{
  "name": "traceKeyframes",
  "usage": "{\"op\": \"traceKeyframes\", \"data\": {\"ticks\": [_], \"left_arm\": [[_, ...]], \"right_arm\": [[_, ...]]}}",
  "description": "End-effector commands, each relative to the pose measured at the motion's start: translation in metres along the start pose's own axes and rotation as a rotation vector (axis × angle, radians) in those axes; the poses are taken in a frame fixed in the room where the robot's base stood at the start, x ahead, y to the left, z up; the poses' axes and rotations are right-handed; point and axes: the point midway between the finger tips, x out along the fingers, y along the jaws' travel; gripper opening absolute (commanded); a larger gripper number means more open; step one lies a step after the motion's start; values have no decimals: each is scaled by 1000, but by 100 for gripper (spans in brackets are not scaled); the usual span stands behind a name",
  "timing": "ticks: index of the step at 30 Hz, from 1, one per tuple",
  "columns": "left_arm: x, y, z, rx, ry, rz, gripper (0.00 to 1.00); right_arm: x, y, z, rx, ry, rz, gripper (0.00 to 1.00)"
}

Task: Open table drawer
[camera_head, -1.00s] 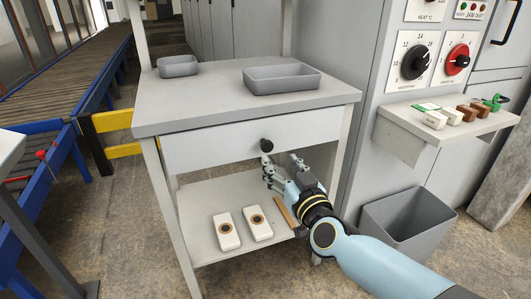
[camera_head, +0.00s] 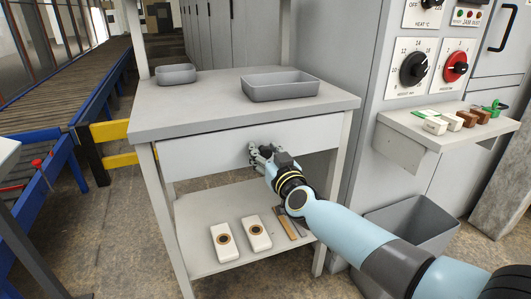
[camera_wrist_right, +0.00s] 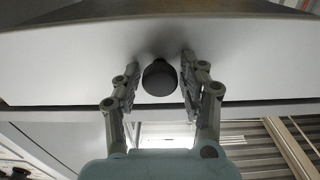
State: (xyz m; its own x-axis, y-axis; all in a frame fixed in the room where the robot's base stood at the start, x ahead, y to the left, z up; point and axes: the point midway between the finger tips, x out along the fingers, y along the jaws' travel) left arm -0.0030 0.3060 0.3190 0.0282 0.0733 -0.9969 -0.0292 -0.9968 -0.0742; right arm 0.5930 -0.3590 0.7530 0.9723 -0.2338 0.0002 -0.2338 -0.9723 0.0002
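The table drawer (camera_head: 215,147) is a pale grey front under the table top, and it looks closed. Its round dark knob (camera_wrist_right: 159,78) sits between the two fingers of my right gripper in the right wrist view. My right gripper (camera_wrist_right: 158,82) is open, with a gap on each side of the knob and its fingertips close to the drawer front. In the head view my right gripper (camera_head: 261,152) is at the middle of the drawer front and hides the knob. My left gripper is in neither view.
Two grey trays, a small one (camera_head: 176,74) and a larger one (camera_head: 281,90), stand on the table top (camera_head: 215,105). The lower shelf (camera_head: 200,213) holds two white blocks with round brown marks. A grey bin (camera_head: 440,225) stands right of the table, below a wall shelf (camera_head: 405,150).

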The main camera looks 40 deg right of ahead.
Motion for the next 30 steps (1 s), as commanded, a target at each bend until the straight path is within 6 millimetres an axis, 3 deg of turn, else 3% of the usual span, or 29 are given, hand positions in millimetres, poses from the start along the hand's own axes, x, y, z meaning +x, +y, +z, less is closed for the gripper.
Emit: {"op": "traceKeyframes", "data": {"ticks": [1,9,22,26,30], "left_arm": [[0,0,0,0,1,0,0],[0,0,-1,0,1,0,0],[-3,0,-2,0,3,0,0],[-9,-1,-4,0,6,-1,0],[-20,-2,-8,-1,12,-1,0]], "right_arm": [[0,0,0,0,0,0,34],[0,0,0,0,0,0,0],[-6,0,0,0,-2,-1,0],[-20,0,0,2,-4,-1,0],[-47,0,-2,2,-5,-1,0]]}}
